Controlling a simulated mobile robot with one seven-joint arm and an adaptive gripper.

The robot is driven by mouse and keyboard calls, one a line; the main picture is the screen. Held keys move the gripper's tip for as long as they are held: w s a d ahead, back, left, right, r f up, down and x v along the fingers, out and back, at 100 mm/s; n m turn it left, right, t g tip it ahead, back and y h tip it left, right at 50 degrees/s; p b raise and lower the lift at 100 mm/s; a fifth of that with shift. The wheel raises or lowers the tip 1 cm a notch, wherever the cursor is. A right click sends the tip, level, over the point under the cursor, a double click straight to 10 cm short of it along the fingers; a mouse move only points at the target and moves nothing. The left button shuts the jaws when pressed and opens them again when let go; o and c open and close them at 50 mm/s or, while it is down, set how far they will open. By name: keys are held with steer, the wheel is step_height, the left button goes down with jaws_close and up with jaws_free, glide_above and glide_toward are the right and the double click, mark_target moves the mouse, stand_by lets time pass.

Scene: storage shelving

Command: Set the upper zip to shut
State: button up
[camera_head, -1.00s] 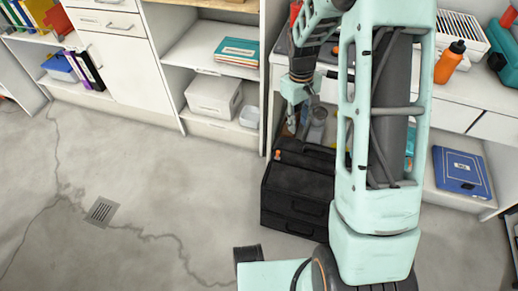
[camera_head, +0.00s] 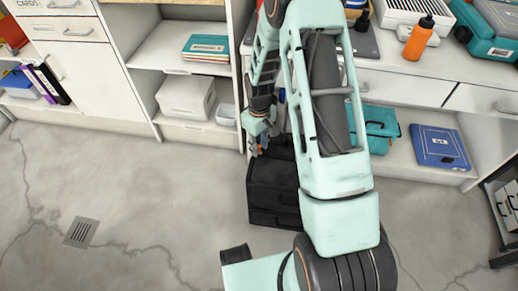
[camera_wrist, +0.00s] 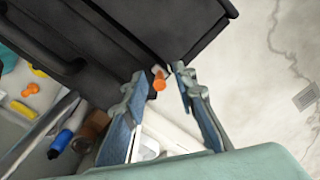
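A black two-tier case (camera_head: 272,190) stands on the floor in front of the shelving, with an upper and a lower section. It also shows in the wrist view, where its dark lid (camera_wrist: 160,25) and a handle fill the upper left. A small orange tab (camera_wrist: 159,85), which looks like a zip pull, sits at the case's edge. My gripper (camera_wrist: 158,76) is open, with the orange tab showing between its fingertips; I cannot tell whether they touch it. In the head view my gripper (camera_head: 257,146) is at the case's top left corner. The zip's line is not clear.
In the wrist view another orange piece (camera_wrist: 31,89), a blue marker (camera_wrist: 62,143) and other small items lie left of my gripper. A teal bag (camera_head: 380,125) and a blue binder (camera_head: 440,147) lie on the lower shelf.

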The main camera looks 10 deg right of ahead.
steer(key=shift+f, duration=0.4)
steer(key=shift+c, duration=0.4)
jaws_close()
